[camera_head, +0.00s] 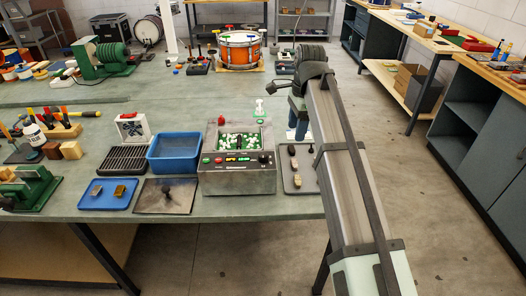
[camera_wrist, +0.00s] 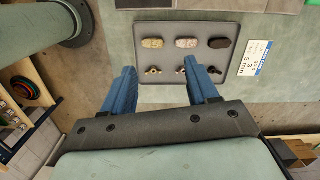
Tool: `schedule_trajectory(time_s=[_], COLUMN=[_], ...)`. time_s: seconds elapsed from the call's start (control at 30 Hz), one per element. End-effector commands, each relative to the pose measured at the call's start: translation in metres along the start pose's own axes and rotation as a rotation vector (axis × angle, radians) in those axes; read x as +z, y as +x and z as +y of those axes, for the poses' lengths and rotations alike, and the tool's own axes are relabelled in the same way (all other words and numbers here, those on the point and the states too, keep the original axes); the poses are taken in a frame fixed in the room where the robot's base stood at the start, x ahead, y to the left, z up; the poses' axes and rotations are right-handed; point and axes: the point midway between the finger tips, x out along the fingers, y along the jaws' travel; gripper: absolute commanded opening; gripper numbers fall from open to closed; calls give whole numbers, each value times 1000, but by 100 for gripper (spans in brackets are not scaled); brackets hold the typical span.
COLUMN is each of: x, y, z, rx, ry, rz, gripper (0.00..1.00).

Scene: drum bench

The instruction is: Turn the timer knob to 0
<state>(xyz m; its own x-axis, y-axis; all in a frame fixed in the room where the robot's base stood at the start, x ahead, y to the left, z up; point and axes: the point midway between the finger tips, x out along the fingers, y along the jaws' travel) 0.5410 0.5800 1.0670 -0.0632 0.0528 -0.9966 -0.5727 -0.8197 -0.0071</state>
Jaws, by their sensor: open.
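A grey box machine (camera_head: 237,180) stands on the bench in the head view, with green and white pieces in its open top. Its front panel has red and green buttons, a small lit display and dark round knobs (camera_head: 263,159) at the right end. Which one is the timer knob is too small to tell, and its setting is not readable. My gripper (camera_head: 297,128) is right of the machine, beyond its panel, partly hidden by my arm. In the wrist view my gripper (camera_wrist: 164,92) is open and empty, its blue fingers apart, pointing toward a grey tray.
The grey tray (camera_wrist: 187,50) holds stones and small knobbed parts beside a "5 min" card (camera_wrist: 249,57). Left of the machine are a blue bin (camera_head: 174,154), a blue tray (camera_head: 108,195) and a dark plate (camera_head: 166,197). An orange drum (camera_head: 239,51) stands behind.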

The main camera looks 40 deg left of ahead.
Motion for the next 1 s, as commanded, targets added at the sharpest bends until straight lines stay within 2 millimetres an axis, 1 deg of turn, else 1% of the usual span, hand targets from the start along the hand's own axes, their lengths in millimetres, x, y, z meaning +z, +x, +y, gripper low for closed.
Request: schedule_trajectory(time_s=[0.03, 0.1, 0.2, 0.33, 0.47, 0.57, 0.77, 1.0], x=[24, 48, 76, 99, 107, 107, 104, 101], y=[-12, -25, -39, -52, -54, -48, -20, 23], z=[-2, -1, 1, 4, 6, 7, 8, 8], rx=[1, 3, 3, 1, 0, 1, 2, 2], ry=[22, 63, 113, 155, 175, 179, 177, 176], rz=[15, 35, 57, 75, 83, 84, 84, 83], gripper=[59, 59, 59, 59, 59, 59, 59, 59])
